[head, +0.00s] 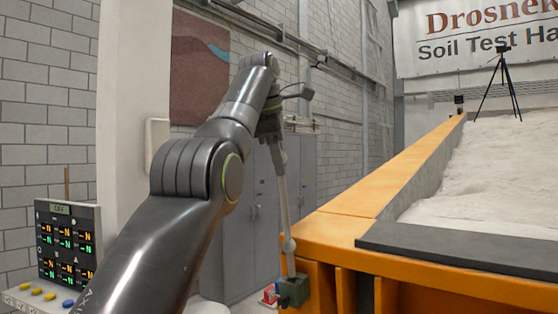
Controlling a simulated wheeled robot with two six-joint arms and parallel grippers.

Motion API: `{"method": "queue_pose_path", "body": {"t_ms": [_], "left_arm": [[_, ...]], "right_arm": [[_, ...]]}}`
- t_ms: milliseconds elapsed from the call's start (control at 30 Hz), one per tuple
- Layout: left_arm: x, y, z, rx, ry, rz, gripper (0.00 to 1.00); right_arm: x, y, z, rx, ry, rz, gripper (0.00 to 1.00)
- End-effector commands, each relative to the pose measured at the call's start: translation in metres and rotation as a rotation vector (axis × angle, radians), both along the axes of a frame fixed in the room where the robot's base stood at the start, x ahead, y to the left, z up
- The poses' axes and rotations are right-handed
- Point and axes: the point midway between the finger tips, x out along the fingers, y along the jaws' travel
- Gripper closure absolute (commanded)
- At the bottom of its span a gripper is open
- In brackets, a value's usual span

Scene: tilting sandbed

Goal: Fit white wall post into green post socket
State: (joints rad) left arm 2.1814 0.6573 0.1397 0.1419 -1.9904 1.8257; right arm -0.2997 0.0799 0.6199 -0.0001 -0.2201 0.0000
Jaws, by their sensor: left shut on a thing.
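My left gripper (272,132) hangs from my raised left arm, left of the orange bed, and is shut on the upper end of the white wall post (283,195). The post is long and thin, hangs down nearly upright with a slight tilt, and has a rounded white knob low on it. The green post socket (293,291) is a small dark green block at the orange frame's near left corner. The post's lower end shows right at the top of the socket; I cannot tell whether it is inside or just in front. My right gripper is not in view.
The orange sandbed frame (345,228) with pale sand (490,170) fills the right. A dark edge strip (460,250) runs along its near end. Grey cabinets (300,175) stand behind the post. A control panel (68,245) is at lower left, and a tripod (502,80) stands far back.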

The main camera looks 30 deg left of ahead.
Motion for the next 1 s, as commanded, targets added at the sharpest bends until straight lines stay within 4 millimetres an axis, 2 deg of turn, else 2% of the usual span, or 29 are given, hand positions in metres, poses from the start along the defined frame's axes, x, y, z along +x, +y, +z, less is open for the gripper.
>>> {"method": "queue_pose_path", "body": {"t_ms": [367,1000], "left_arm": [[0.000,0.000,-0.001,0.000,0.000,0.000,0.97],[0.003,0.000,-0.017,0.000,0.000,0.000,0.97]], "right_arm": [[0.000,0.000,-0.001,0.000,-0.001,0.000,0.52],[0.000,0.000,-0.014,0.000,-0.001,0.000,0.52]]}}
